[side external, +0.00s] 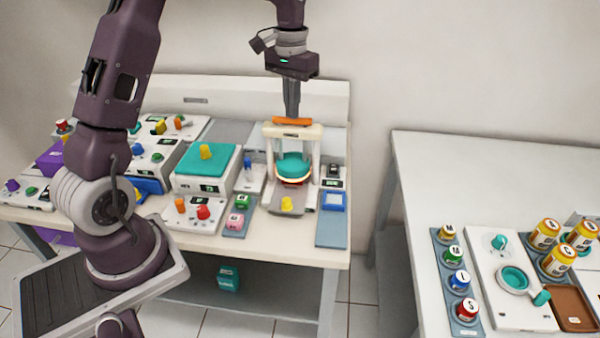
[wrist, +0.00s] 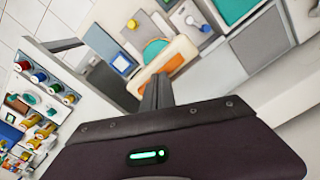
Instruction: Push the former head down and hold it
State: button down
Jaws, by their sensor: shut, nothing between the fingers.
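The former (side external: 293,150) is a white frame with two posts at the back right of the left table. Its head is a teal dome (side external: 293,165) between the posts, with a glowing rim and a red part just beneath it. An orange pad (side external: 291,121) tops the frame. My gripper (side external: 292,115) points down with its fingers shut and empty, its tips at or just above the orange pad; I cannot tell whether they touch. In the wrist view the shut fingers (wrist: 157,95) lie over the frame's top (wrist: 172,66), hiding part of the orange pad (wrist: 176,64).
A teal-lidded box (side external: 205,168), small control boxes and coloured knobs crowd the table to the left. A blue-framed square (side external: 333,201) lies right of the former. A second white table with jars (side external: 542,234) stands at the right, across a gap.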

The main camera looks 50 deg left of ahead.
dwell(0.3)
notch_tip(320, 180, up, 9)
jog(key=shift+f, duration=0.2)
dwell(0.6)
jog(key=s+d+r+m+t, duration=0.1)
jog(key=s+d+r+t, duration=0.15)
jog(key=s+d, duration=0.45)
jog(key=s+d+r+m+t, duration=0.1)
jog(key=s+d+r, duration=0.35)
jog(key=s, duration=0.35)
jog(key=s+d+f+t, duration=0.1)
jog(key=s+d+f, duration=0.1)
jog(key=s, duration=0.4)
jog(key=s+d+f+m+t, duration=0.1)
jog(key=s+d+f, duration=0.1)
jog(key=s+f, duration=0.2)
jog(key=shift+s+d+f, duration=0.3)
jog(key=shift+s+d, duration=0.05)
jog(key=shift+s, duration=0.75)
